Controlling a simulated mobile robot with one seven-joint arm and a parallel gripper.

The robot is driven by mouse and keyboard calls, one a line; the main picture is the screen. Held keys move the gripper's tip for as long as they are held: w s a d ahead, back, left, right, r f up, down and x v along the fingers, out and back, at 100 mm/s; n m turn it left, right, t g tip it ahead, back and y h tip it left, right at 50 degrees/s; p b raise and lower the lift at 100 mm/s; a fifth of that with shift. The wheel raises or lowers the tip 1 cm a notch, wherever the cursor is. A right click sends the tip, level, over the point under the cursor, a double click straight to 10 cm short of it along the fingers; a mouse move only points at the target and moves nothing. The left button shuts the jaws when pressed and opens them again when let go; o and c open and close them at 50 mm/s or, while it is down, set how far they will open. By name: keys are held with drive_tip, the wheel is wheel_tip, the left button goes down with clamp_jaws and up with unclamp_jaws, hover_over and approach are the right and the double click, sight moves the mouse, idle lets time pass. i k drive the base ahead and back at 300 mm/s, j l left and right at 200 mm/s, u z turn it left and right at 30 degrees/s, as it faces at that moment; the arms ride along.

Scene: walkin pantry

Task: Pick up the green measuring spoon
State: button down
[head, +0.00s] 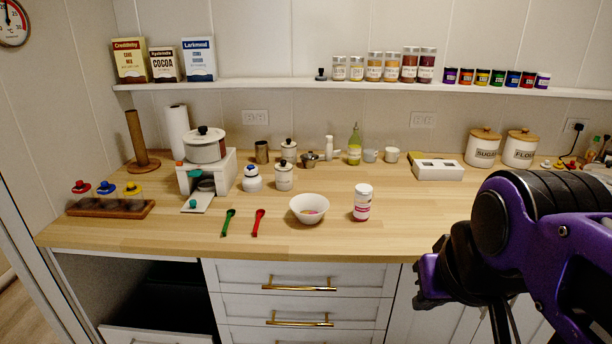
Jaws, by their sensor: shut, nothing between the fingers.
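The green measuring spoon (228,222) lies on the wooden counter near its front edge, left of centre. A red spoon (258,222) lies just to its right, apart from it. My gripper (428,286) is at the lower right, in front of the cabinets and well to the right of the green spoon. It is shut and empty, and it touches neither spoon. Its fingertips are small and partly dark in this view.
A white bowl (309,208) and a white jar (362,202) stand right of the spoons. A white scale (199,200) and a wooden rack (110,208) with capped jars stand to the left. The counter's front edge (330,256) is clear.

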sight(231, 212)
drive_tip(key=i+j, duration=0.1)
drive_tip(key=j, duration=0.55)
drive_tip(key=i+j, duration=0.1)
drive_tip(key=j, duration=0.55)
drive_tip(key=i+j, duration=0.1)
drive_tip(key=j, duration=0.55)
drive_tip(key=j+z, duration=0.2)
drive_tip(key=j, duration=0.4)
drive_tip(key=k+j+z, duration=0.15)
drive_tip(key=j, duration=0.4)
drive_tip(key=k+j+z, duration=0.2)
drive_tip(key=j, duration=0.4)
drive_tip(key=i+l+u, duration=0.15)
drive_tip(key=l, duration=0.35)
drive_tip(key=i+l+u, duration=0.15)
drive_tip(key=l, duration=0.35)
drive_tip(key=l+u, duration=0.15)
drive_tip(key=l, duration=0.35)
drive_tip(key=i, duration=0.05)
